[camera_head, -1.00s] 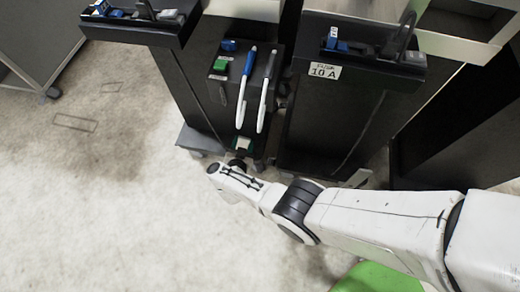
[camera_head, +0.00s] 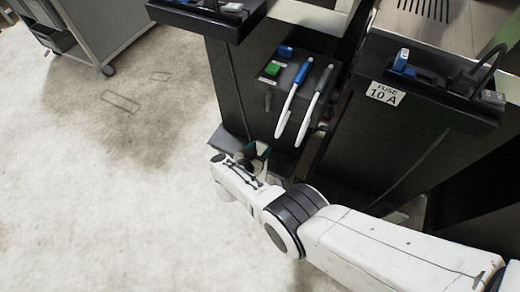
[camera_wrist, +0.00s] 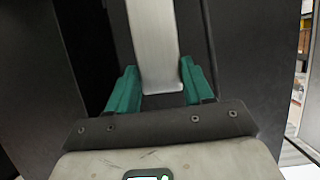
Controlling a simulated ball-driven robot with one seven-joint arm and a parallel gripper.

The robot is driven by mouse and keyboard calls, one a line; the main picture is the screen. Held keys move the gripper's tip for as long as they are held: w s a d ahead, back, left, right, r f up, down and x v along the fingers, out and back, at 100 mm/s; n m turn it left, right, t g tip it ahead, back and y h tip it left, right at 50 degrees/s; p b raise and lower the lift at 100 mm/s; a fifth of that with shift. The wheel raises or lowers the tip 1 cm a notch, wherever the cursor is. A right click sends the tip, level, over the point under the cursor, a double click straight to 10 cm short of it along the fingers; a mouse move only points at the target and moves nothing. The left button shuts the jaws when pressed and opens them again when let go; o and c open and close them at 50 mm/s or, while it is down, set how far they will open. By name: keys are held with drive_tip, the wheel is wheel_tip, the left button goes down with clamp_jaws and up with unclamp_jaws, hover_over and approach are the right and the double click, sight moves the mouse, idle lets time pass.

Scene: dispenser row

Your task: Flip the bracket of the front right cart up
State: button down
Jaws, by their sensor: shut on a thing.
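In the wrist view a flat, pale metal bracket (camera_wrist: 155,45) runs down from the top, its lower end between the two green fingers of my gripper (camera_wrist: 160,88). The gripper is shut on the bracket. In the head view my gripper (camera_head: 256,156) is low at the foot of a black cart (camera_head: 240,88) and mostly hides the bracket there. I cannot tell the bracket's exact tilt.
The cart carries a blue-ended and a grey-ended white handle, with green and blue buttons beside them. A second black cart (camera_head: 375,150), labelled "FUSE 10 A", stands close on the right. A grey cabinet (camera_head: 95,25) stands at upper left.

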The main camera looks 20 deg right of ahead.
drive_tip(key=shift+c, duration=2.2)
unclamp_jaws()
drive_tip(key=shift+w+a, duration=0.15)
drive_tip(key=shift+w, duration=0.05)
drive_tip(key=p+v, duration=0.6)
drive_tip(key=v, duration=0.4)
drive_tip(key=shift+s+a+r, duration=0.15)
drive_tip(key=shift+s+a, duration=0.1)
drive_tip(key=shift+s, duration=0.05)
